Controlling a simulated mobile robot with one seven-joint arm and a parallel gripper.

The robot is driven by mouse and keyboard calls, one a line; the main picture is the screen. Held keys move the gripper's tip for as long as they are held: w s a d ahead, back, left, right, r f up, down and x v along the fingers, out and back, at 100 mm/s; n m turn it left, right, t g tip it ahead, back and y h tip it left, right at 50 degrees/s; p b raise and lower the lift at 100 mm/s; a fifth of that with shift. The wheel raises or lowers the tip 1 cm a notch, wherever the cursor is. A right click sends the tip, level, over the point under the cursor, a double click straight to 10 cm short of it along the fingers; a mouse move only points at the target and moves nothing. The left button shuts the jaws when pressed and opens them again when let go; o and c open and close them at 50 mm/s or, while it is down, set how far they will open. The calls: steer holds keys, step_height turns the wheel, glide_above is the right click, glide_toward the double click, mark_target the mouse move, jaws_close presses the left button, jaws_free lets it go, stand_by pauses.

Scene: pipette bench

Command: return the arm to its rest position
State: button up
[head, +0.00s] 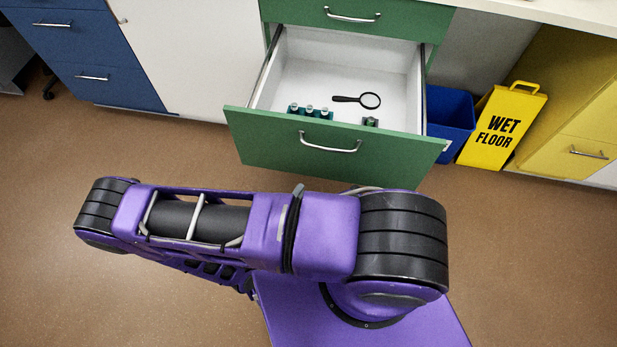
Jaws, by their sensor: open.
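My purple arm (320,235) with black joints crosses the lower middle of the head view. It runs from the shoulder joint on the right to a bent joint at the left. Part of a further link shows beneath the upper one. My gripper is not in view, and I cannot see what is near it.
A green drawer (270,155) stands pulled out ahead, holding a magnifying glass (370,101), several small teal-and-dark items (310,112) and another small item (370,122). A yellow wet floor sign (498,128) and blue bin (447,112) stand right of it. Brown floor (50,150) is clear at left.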

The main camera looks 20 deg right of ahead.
steer(key=shift+v, duration=0.85)
